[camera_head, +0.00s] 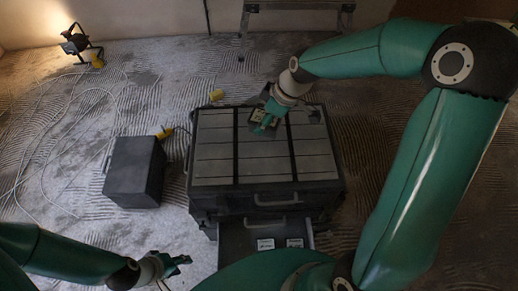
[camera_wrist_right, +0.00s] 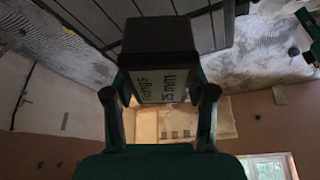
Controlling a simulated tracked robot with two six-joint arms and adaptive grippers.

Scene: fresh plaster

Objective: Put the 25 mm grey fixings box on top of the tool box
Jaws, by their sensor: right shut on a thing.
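The tool box (camera_head: 212,150) is a wide chest with a grey slatted top and dark bands, in the middle of the head view. My right gripper (camera_head: 264,123) is over the far middle part of its top. In the right wrist view this gripper (camera_wrist_right: 160,98) is shut on the dark fixings box (camera_wrist_right: 158,38), which has a pale label with partly readable, inverted text. Whether the box touches the tool box top is unclear. My left gripper (camera_head: 181,261) is low at the left front, apart from the tool box, and its jaw opening is too small to judge.
An open drawer (camera_head: 232,240) at the tool box's front holds two labelled boxes (camera_head: 265,244). A dark case (camera_head: 135,172) stands to the left on the floor. A lit work lamp (camera_head: 76,42) and loose cables lie at the far left. A metal frame (camera_head: 298,6) stands behind.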

